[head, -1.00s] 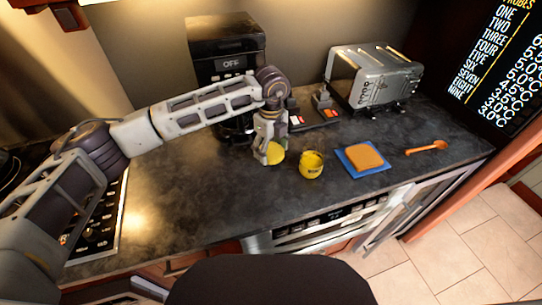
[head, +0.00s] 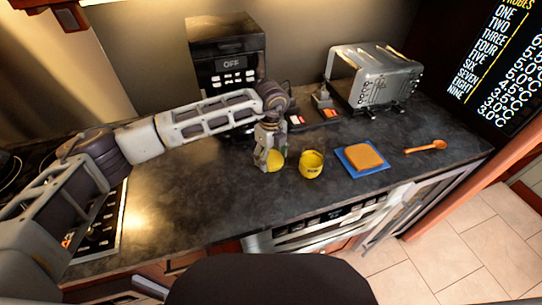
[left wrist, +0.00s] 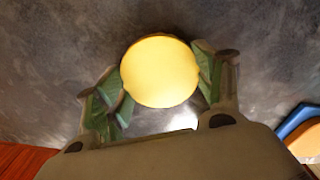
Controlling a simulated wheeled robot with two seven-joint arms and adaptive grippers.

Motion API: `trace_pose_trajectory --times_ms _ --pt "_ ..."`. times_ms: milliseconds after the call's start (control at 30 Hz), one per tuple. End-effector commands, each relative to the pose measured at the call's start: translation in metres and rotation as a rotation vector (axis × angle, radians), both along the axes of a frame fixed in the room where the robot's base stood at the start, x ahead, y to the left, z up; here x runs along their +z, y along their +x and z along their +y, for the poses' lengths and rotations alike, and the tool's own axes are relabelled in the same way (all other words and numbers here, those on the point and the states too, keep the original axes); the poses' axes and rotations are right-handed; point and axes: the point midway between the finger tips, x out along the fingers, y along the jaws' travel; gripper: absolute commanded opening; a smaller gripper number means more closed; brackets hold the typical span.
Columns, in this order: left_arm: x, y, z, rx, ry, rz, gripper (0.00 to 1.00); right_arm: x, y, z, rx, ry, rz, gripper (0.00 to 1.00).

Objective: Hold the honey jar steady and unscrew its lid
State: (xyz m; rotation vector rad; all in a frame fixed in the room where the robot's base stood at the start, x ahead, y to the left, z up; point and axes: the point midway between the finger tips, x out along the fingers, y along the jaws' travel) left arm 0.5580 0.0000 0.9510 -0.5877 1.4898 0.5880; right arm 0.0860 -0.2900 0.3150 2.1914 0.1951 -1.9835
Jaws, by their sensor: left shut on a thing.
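The honey jar (head: 312,165) stands upright on the dark counter, a yellow jar with a small dark label. Its top looks yellow, with a paler rim. A round yellow lid (head: 276,160) is apart from the jar, to its left, and shows as a pale yellow disc in the left wrist view (left wrist: 160,70). My left gripper (head: 268,160) is shut on the lid, with a green-padded finger on each side of it. The lid is low by the counter; I cannot tell whether it touches. My right gripper is not in view.
A blue board with a bread slice (head: 365,157) lies right of the jar, with an orange spoon (head: 426,147) farther right. A toaster (head: 374,77) and a coffee maker (head: 226,50) stand behind. The counter's front left (head: 190,205) is clear.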

Motion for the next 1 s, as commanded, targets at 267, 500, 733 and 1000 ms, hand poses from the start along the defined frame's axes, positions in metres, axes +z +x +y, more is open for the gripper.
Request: trace_pose_trajectory --times_ms 267,500,733,1000 --pt "-0.003 0.000 0.000 0.000 0.000 0.000 0.80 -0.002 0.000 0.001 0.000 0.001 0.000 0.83" --pt "-0.002 0.000 0.000 0.000 0.000 0.000 0.91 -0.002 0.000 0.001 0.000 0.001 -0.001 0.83" --pt "-0.002 0.000 0.000 0.000 0.000 0.000 0.91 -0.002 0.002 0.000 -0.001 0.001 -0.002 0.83" --pt "0.008 0.001 0.000 0.000 -0.001 -0.001 0.91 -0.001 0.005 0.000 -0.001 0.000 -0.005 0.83"
